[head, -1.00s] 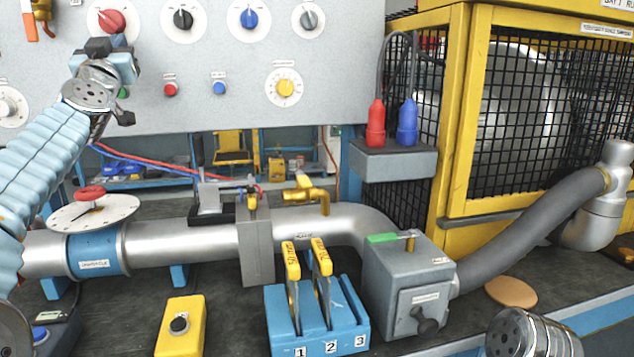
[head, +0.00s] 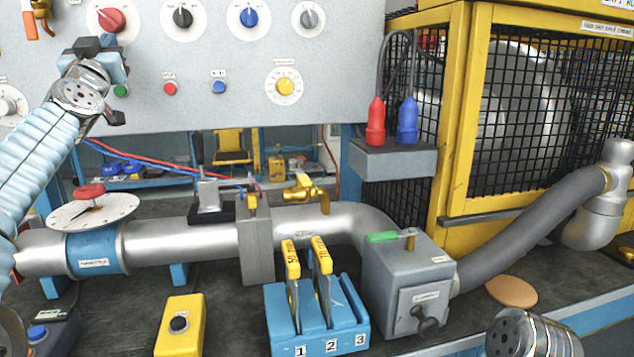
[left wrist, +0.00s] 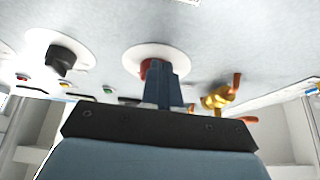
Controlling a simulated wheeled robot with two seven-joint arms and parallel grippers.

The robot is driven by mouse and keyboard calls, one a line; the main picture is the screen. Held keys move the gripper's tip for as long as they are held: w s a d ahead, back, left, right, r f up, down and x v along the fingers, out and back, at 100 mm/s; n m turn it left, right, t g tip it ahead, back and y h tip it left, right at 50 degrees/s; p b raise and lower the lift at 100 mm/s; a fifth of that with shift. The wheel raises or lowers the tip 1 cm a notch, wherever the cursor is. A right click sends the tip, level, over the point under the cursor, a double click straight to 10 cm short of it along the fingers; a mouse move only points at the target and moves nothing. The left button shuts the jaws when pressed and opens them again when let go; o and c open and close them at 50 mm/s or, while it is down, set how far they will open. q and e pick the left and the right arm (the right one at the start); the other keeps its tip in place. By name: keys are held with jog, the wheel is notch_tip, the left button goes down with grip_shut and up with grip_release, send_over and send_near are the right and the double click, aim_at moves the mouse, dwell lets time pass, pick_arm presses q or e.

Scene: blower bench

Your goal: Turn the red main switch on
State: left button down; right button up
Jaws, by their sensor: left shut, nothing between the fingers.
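The red main switch (head: 112,19) is a red rotary knob on a white round plate at the upper left of the grey panel. In the left wrist view the red knob (left wrist: 149,67) is partly hidden behind my fingers. My left gripper (head: 95,44) is shut and empty, just below and left of the knob in the head view. In the left wrist view its fingertips (left wrist: 164,68) overlap the knob's right part; I cannot tell whether they touch it. The knob's exact setting is hard to read.
Black (head: 183,17), blue (head: 249,16) and grey (head: 308,18) knobs sit to the right of the red one. A green button (head: 121,90) and a red button (head: 170,88) are below. An orange-handled brass valve (left wrist: 217,100) is close by in the left wrist view.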

pick_arm(q)
jog(key=shift+s+a+r, duration=0.15)
jog(key=shift+a, duration=0.5)
dwell(0.4)
jog(key=s+d, duration=0.1)
jog(key=s, duration=0.5)
jog(key=shift+f+b, duration=0.35)
jog(key=shift+b, duration=0.05)
jog(key=shift+d, duration=0.1)
